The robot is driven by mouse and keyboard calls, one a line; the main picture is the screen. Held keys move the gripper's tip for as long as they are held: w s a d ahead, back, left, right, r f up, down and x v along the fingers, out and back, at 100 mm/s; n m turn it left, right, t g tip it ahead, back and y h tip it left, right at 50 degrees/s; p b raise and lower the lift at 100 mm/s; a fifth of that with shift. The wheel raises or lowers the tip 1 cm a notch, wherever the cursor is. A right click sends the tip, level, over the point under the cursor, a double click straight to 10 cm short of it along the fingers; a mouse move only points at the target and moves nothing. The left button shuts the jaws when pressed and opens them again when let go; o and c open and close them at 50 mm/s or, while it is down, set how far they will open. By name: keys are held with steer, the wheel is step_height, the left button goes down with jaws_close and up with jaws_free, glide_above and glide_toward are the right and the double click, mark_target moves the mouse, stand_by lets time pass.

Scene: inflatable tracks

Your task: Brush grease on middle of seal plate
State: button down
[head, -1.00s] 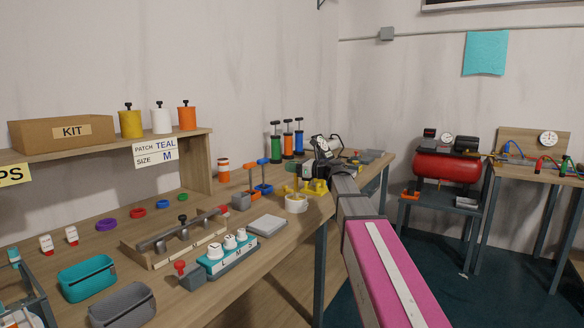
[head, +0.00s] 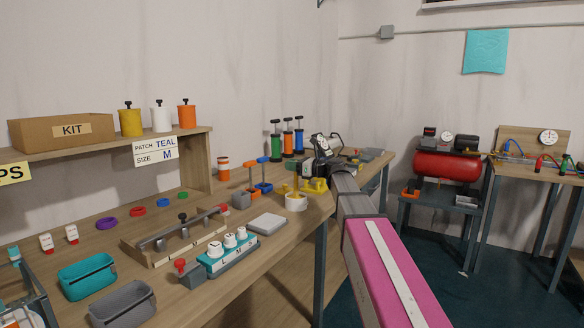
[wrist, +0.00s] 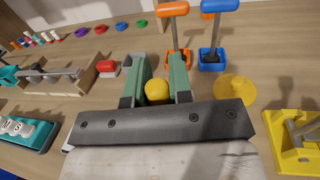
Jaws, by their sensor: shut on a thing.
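My gripper (wrist: 157,88) is shut on a yellow round-ended handle (wrist: 157,91), held between its green fingers in the wrist view. The handle's lower end and any bristles are hidden. In the head view my gripper (head: 311,170) is above the right part of the bench. A yellow upright piece (head: 295,183) shows just above a small white pot (head: 296,203); I cannot tell whether it stands in the pot. A pale grey square plate (head: 267,224), which looks like the seal plate, lies flat to the left of the pot. My gripper's body hides this area in the wrist view.
Orange (wrist: 173,9) and blue (wrist: 219,6) handled tools stand beyond my fingers. A teal block with white knobs (head: 229,248) and a wooden rack (head: 165,255) are left of the plate.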

step_height(320, 180, up, 7)
steer(key=shift+f, duration=0.15)
stand_by(0.7)
stand_by(0.4)
